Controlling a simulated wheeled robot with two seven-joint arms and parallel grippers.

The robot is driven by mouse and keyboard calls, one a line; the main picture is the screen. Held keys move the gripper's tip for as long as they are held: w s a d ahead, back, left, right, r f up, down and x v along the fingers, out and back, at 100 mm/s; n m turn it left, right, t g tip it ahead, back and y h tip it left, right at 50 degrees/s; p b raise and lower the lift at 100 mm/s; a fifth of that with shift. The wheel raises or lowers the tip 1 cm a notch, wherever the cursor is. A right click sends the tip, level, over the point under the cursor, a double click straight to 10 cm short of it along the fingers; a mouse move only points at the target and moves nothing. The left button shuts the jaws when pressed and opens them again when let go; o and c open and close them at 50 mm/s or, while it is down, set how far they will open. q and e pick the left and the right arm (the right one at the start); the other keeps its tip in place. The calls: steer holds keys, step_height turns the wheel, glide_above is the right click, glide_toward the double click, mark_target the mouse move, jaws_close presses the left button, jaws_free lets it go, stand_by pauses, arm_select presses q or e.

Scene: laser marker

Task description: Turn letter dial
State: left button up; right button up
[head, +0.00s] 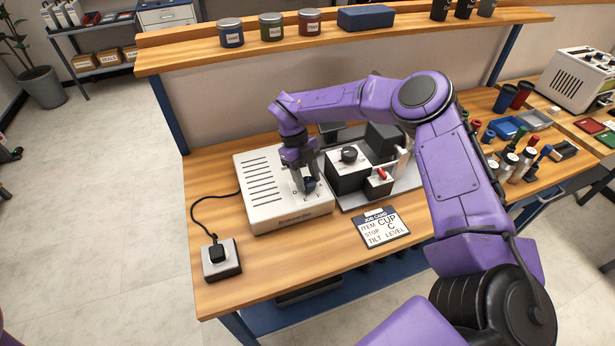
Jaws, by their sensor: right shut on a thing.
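The letter dial (310,184) is a dark knob on the right part of the top of a white vented box (262,178). My right gripper (307,180) reaches down onto it from above and is shut on it. The fingers hide part of the dial and its markings. A job card (381,228) lies on the bench in front, reading item CUP, stop C, tilt LEVEL. My left gripper does not show.
Right of the white box is a grey machine with a black-knobbed block (346,172) and a red-switched block (379,184). A switch box (221,258) is cabled at front left. Cups and tools crowd the right.

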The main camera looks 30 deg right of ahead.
steer(key=n+h, duration=0.1)
steer(key=n, duration=0.1)
steer(key=n+h+p, duration=0.1)
steer(key=n, duration=0.2)
steer(key=shift+s+a+n+t, duration=0.1)
steer(key=shift+a+n+t, duration=0.05)
steer(key=shift+n+t, duration=0.15)
steer(key=n+p, duration=0.1)
steer(key=n, duration=0.1)
steer(key=n+t+h+p, duration=0.1)
steer(key=n, duration=0.1)
steer(key=shift+s+a+f+n+t, duration=0.1)
steer(key=shift+n+t, duration=0.2)
steer(key=shift+n, duration=0.4)
steer(key=o, duration=1.1)
steer(key=shift+c, duration=0.2)
